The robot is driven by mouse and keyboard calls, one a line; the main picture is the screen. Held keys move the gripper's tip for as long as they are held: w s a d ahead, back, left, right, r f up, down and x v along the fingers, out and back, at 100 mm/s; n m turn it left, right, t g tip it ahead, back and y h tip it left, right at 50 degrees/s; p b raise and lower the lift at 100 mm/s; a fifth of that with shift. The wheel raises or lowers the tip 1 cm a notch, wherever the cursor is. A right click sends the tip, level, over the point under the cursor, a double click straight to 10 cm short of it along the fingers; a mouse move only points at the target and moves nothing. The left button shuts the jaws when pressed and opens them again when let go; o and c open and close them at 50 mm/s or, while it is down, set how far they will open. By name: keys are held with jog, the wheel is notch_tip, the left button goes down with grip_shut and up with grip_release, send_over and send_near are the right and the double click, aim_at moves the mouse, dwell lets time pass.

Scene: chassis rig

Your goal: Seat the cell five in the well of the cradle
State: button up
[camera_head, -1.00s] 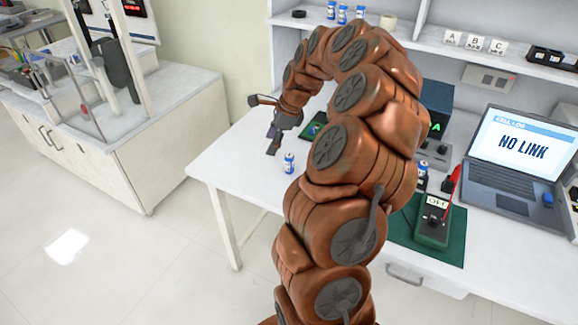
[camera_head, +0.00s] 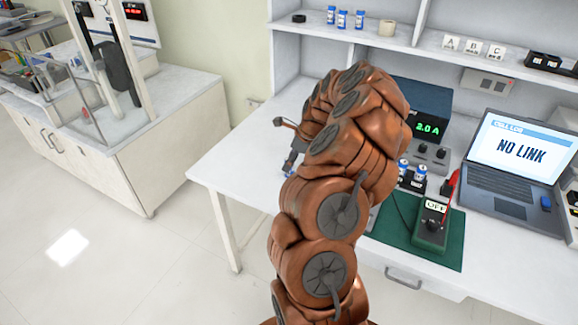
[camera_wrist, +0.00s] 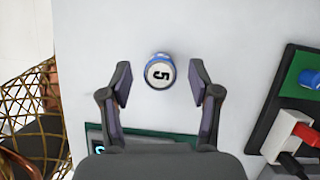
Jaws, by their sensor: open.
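Cell five (camera_wrist: 160,71) is a small blue cylinder with a white top marked 5, standing on the white bench. In the wrist view it is between the fingertips of my gripper (camera_wrist: 161,83), with a gap on each side. My gripper is open and empty. In the head view my gripper (camera_head: 292,158) is low over the bench's left part, with a sliver of blue by its tip. A black holder (camera_head: 412,185) with two blue-and-white cells stands on the green mat, partly behind my arm. It may be the cradle; I cannot make out an empty well.
A tester marked OFF (camera_head: 432,222) with a red lever stands on the green mat (camera_head: 450,250). A power unit reading 2.0 A (camera_head: 428,128) and a laptop showing NO LINK (camera_head: 515,155) stand behind. Several cells (camera_head: 343,19) are on the shelf.

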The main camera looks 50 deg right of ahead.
jog(key=shift+x, duration=0.8)
grip_shut()
